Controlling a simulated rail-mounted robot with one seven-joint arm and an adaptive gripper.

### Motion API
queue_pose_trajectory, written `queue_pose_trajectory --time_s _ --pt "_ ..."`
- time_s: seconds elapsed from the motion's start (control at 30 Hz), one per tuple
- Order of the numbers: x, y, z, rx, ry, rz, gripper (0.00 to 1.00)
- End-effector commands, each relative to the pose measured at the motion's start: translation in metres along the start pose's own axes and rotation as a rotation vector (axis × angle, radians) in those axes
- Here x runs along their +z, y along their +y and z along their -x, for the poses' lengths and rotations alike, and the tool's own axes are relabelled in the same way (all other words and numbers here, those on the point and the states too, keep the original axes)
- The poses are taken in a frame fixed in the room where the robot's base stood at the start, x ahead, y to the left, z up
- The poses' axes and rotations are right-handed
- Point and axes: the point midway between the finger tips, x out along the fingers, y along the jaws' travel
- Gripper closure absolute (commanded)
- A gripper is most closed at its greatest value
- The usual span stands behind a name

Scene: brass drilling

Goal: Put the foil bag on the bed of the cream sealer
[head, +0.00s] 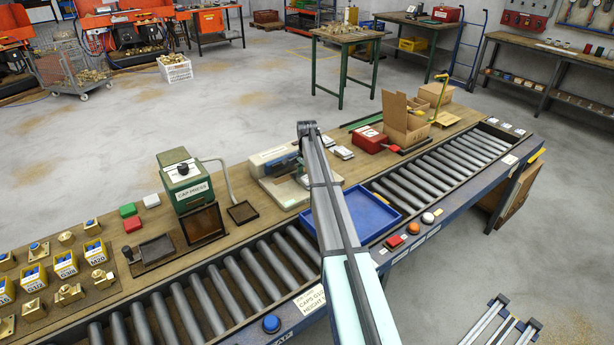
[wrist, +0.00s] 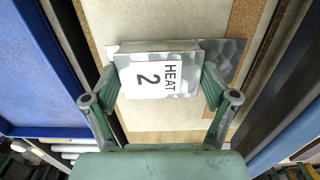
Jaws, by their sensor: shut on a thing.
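A blue tray (head: 358,214) lies right of the sealer; it also shows in the wrist view (wrist: 40,60). The green cap press (head: 184,180) stands left. A roller conveyor (head: 230,285) runs along the front. A red box (head: 370,139) and an open carton (head: 405,118) stand further right.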

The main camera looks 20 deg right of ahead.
Motion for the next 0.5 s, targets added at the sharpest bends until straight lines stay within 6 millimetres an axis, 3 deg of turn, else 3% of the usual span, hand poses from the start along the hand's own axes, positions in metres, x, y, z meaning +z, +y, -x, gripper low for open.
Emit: queue_pose_trajectory --time_s 0.37,0.4,0.43,0.5 --pt "-0.0002 -0.0001 -0.0041 -0.001 0.000 0.000 0.56" --pt "-0.0002 0.0000 -0.0041 -0.001 0.000 0.000 0.08" --pt "-0.0002 -0.0001 -0.0038 -0.001 0.000 0.000 0.00" --pt "-0.0002 -0.0001 -0.0037 -0.001 0.000 0.000 0.00"
